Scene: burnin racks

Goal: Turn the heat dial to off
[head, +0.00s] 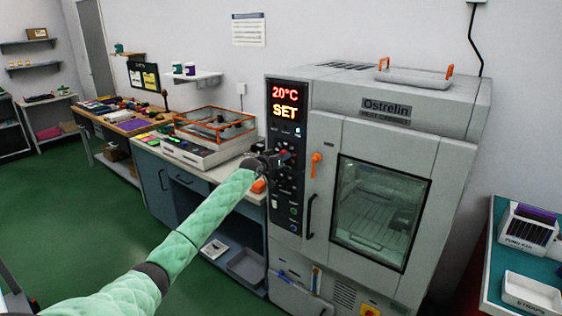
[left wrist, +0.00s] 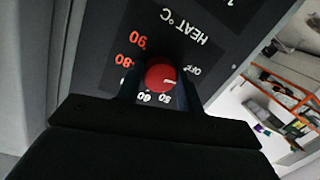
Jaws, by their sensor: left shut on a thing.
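The heat dial (left wrist: 160,78) is a red round knob on the black control panel. In the left wrist view, upside down, it sits between my fingers. Its white mark points right, between the "50" and "OFF" labels and not squarely at OFF. My left gripper (left wrist: 158,92) is shut on the dial. In the head view my left gripper (head: 281,158) reaches the panel of the grey Ostrelin heat cabinet (head: 400,135) and mostly hides the dial. The display (head: 285,103) reads 20°C and SET. My right gripper is not in view.
The cabinet's glass door (head: 380,213) is closed, with an orange latch (head: 316,165) beside the panel. A bench with an orange-framed device (head: 215,125) stands left of the cabinet. A teal table with white bins (head: 530,290) is at the right. Green floor is open at left.

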